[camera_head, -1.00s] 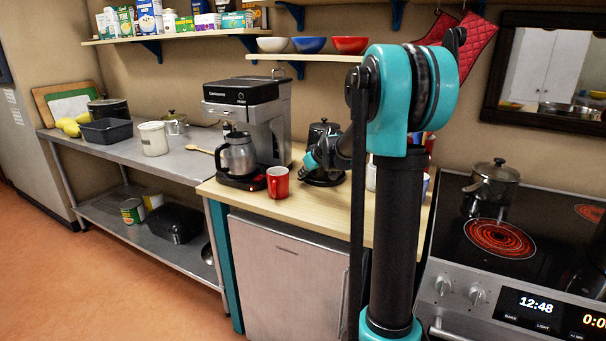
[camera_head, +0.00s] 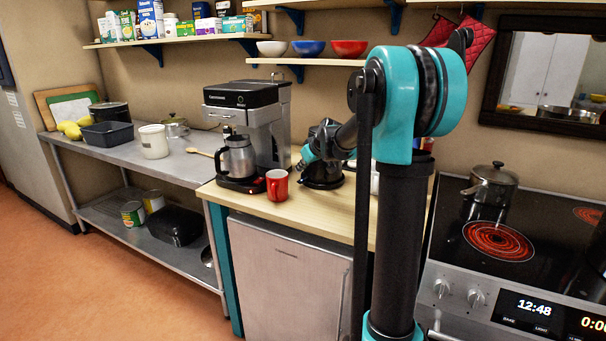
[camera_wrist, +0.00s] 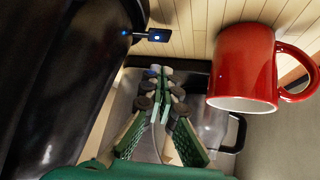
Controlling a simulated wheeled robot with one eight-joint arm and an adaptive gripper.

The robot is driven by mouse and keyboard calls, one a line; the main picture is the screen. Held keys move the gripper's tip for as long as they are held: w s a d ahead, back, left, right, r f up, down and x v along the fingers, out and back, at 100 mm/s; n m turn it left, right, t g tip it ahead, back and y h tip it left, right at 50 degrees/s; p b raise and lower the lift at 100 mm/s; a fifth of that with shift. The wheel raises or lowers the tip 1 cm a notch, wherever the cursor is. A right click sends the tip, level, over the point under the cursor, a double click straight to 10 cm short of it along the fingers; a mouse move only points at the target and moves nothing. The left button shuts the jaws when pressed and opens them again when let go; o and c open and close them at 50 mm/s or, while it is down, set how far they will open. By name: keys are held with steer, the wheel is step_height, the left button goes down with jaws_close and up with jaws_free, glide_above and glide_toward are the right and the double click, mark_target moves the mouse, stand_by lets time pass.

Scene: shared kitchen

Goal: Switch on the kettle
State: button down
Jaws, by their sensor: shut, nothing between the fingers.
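The black kettle (camera_head: 322,174) stands on the wooden counter right of the coffee machine, partly hidden by my arm. In the wrist view its glossy dark body (camera_wrist: 55,75) fills the left side. A small switch lever (camera_wrist: 152,35) with a lit blue spot sticks out from it, and another blue glow shows at its root. My gripper (camera_wrist: 163,80) is shut and empty, its fingertips close together below the lever in the picture, apart from it. In the head view my gripper (camera_head: 303,160) is at the kettle's left side.
A red mug (camera_head: 277,185) stands close by on the counter; it is right of my fingers in the wrist view (camera_wrist: 243,65). The coffee machine (camera_head: 247,125) with its jug is to the left. The stove (camera_head: 500,265), with a glowing ring and a pot, is at right.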

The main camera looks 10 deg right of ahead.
steer(key=a+v, duration=0.1)
steer(key=v, duration=1)
steer(key=shift+a+r, duration=0.25)
steer(key=shift+r, duration=0.1)
steer(key=shift+s, duration=0.1)
